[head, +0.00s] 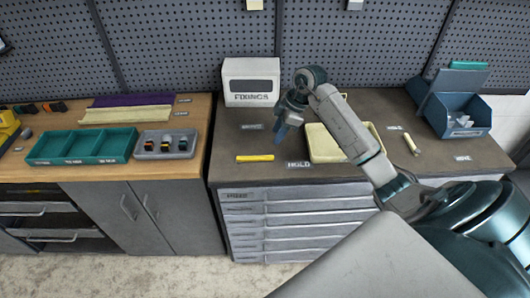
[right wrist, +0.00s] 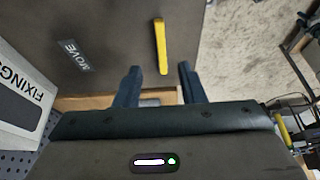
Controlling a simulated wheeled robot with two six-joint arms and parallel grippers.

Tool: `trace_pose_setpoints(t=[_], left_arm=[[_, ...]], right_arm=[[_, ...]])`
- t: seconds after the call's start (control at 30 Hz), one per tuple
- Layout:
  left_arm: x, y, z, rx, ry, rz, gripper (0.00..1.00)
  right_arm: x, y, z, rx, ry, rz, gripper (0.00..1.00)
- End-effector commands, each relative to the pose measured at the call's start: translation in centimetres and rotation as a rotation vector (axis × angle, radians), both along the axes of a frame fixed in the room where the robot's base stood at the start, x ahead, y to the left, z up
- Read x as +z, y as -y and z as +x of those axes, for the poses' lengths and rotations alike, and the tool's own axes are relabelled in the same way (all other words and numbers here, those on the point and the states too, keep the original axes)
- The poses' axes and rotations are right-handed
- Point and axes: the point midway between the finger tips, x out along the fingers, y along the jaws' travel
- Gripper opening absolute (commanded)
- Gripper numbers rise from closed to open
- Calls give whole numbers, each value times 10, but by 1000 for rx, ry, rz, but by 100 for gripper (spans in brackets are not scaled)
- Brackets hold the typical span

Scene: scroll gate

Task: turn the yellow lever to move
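A yellow lever (head: 255,158) lies flat near the front edge of the dark worktop, left of the HOLD label (head: 298,164). It also shows in the right wrist view (right wrist: 161,46), ahead of the fingertips and roughly in line with the gap between them. A MOVE label (right wrist: 73,56) lies on the worktop to its left there; the matching label (head: 252,126) is behind the lever in the head view. My right gripper (head: 285,128) points down above the worktop, behind and right of the lever. Its fingers (right wrist: 159,82) are apart and empty. My left gripper is out of view.
A white FIXINGS box (head: 251,82) stands at the back against the pegboard. A cream tray (head: 318,153) lies under my right arm. A blue bin (head: 460,118) and a small pale-yellow item (head: 411,144) are at the right. A teal tray (head: 82,146) sits on the wooden bench.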

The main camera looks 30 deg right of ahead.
Motion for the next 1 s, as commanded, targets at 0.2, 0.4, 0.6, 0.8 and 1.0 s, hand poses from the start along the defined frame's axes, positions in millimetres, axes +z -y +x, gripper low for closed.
trace_pose_setpoints(t=[0.2,0.4,0.6,0.8,1.0], left_arm=[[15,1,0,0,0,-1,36],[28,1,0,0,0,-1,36],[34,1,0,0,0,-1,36],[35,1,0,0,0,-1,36],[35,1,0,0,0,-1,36]], right_arm=[[-29,-14,6,2,-3,8,36],[-64,-26,13,3,-3,7,36],[-88,-33,19,4,1,4,36],[-96,-35,20,5,2,3,36],[-96,-35,20,5,2,3,34]])
